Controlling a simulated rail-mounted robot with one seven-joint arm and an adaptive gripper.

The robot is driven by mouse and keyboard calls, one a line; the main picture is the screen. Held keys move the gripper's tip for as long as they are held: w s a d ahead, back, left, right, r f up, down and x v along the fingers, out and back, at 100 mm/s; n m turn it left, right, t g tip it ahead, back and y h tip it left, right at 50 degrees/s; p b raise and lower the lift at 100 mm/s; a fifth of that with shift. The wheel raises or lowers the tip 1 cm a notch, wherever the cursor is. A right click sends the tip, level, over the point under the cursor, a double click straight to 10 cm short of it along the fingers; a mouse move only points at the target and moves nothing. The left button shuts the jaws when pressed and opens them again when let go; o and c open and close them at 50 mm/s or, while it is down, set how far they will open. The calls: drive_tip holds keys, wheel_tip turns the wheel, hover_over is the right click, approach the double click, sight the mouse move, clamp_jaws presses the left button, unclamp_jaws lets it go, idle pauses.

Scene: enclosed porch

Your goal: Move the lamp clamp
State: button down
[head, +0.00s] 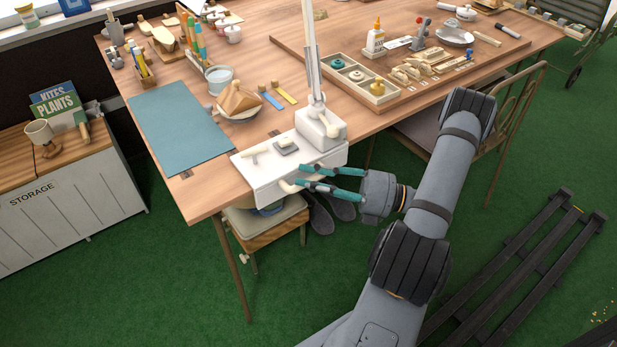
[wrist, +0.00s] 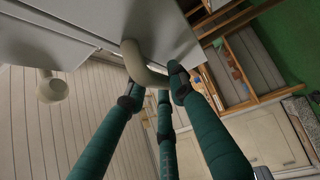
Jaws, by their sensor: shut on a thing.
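The white lamp clamp (head: 285,172) sits at the table's front edge, with a block on top from which the lamp's pole (head: 310,50) rises. A beige bent handle (wrist: 146,68) comes out of the clamp's underside (wrist: 95,25) in the wrist view. In the head view only a small part of this handle (head: 289,186) shows below the clamp's front. My gripper (head: 301,177) has teal fingers and reaches in from the right, just below the table edge. The fingertips (wrist: 158,88) are closed around the handle's bend. A second beige knob (wrist: 52,88) hangs at the left.
A stool (head: 265,225) stands below the clamp. A chair (head: 520,100) stands to the right of my arm. Green floor is open at the front left.

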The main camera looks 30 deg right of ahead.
drive_tip(key=c, duration=1.5)
unclamp_jaws()
drive_tip(key=shift+d+f, duration=0.1)
drive_tip(key=v, duration=1.2)
